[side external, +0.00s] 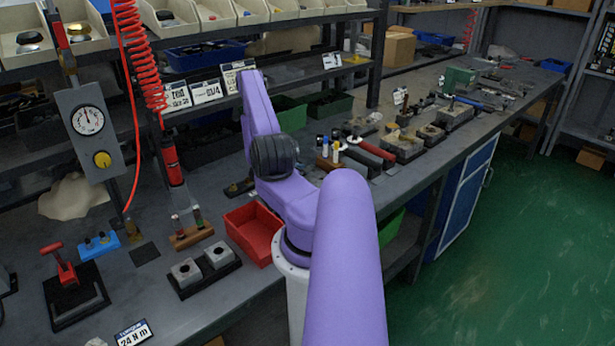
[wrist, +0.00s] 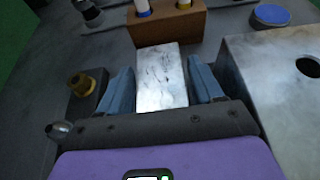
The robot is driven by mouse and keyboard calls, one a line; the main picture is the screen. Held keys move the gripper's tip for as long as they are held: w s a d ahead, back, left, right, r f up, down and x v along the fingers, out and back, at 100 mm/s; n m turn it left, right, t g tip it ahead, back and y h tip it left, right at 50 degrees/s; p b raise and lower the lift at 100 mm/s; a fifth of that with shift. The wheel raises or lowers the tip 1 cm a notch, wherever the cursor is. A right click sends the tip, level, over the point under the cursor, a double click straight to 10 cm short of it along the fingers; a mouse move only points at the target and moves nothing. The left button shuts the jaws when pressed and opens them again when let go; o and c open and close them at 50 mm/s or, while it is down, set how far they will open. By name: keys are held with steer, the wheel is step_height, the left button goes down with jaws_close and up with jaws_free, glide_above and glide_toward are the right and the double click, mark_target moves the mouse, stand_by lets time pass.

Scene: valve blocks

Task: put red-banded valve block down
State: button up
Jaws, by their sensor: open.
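My gripper (wrist: 160,70) is open in the wrist view, with one blue finger on each side of a silver-grey metal block (wrist: 161,85). A narrow dark gap shows between the block and the right finger; at the left finger I cannot tell whether they touch. No red band shows on this block, so I cannot tell if it is the red-banded valve block. The block's lower end is hidden by the gripper body. In the side external view I cannot make out my gripper's fingers or the block between them.
In the wrist view, a larger metal block with a hole (wrist: 285,105) stands close on the right, a brass fitting (wrist: 80,84) on the left and a wooden rack (wrist: 168,25) ahead. The side view shows a red tray (side external: 253,232) and two grey blocks (side external: 202,262) on the bench.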

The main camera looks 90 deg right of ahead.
steer(key=c, duration=1.1)
steer(key=shift+c, duration=0.2)
steer(key=shift+r, duration=0.15)
steer(key=shift+r, duration=4.9)
